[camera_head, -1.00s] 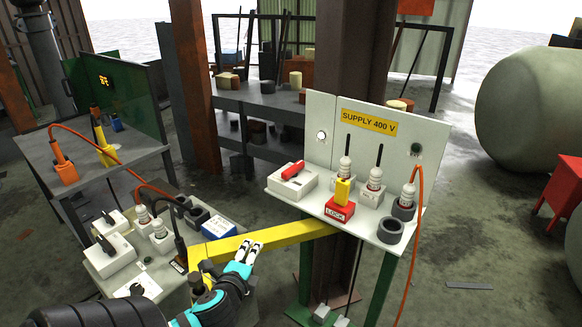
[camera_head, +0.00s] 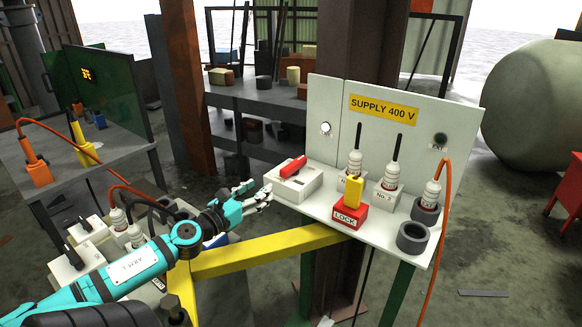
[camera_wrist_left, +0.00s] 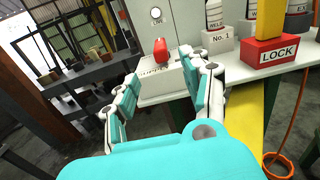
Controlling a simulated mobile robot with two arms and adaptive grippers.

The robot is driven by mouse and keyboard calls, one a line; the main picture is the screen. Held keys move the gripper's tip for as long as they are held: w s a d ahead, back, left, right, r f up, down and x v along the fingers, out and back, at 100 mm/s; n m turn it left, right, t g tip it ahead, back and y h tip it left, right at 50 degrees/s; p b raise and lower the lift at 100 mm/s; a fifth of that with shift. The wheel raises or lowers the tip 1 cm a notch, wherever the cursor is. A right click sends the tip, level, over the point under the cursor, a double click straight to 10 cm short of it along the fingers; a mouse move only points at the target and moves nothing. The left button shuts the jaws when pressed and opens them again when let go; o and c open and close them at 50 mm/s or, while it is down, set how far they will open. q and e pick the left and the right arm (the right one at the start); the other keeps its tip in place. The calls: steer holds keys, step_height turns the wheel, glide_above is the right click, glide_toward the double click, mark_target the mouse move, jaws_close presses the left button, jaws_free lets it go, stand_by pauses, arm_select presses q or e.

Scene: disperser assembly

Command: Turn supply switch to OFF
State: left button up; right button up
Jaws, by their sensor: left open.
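The supply switch is a white box with a red handle (camera_head: 293,167) on the left end of the shelf under the yellow "SUPPLY 400 V" sign (camera_head: 383,109). Its red handle also shows in the left wrist view (camera_wrist_left: 160,50), between and beyond the fingers. My left gripper (camera_head: 260,192) is open and empty, just left of the switch box and apart from the handle. In the left wrist view the two teal-padded fingers (camera_wrist_left: 160,85) are spread, with the switch box ahead of them. My right gripper is not in view.
A red LOCK block (camera_head: 346,215) with a yellow top stands right of the switch. White connectors (camera_head: 387,190), a grey ring (camera_head: 412,237) and an orange cable (camera_head: 438,225) are further right. A yellow beam (camera_head: 270,250) runs below the shelf. A table with plugs stands at left.

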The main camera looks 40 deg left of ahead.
arm_select(q)
glide_toward(292, 164)
steer(key=w, duration=0.2)
steer(key=w+p, duration=0.1)
steer(key=w, duration=0.2)
steer(key=w+a, duration=0.1)
steer(key=w, duration=0.2)
steer(key=shift+w+f, duration=0.1)
steer(key=shift+w, duration=0.75)
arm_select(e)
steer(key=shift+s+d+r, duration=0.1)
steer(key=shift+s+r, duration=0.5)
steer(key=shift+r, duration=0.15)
arm_select(q)
steer(key=shift+c, duration=0.3)
jaws_close()
steer(key=shift+n+y+p, duration=0.3)
steer(key=shift+y+p, duration=0.2)
steer(key=shift+p, duration=0.25)
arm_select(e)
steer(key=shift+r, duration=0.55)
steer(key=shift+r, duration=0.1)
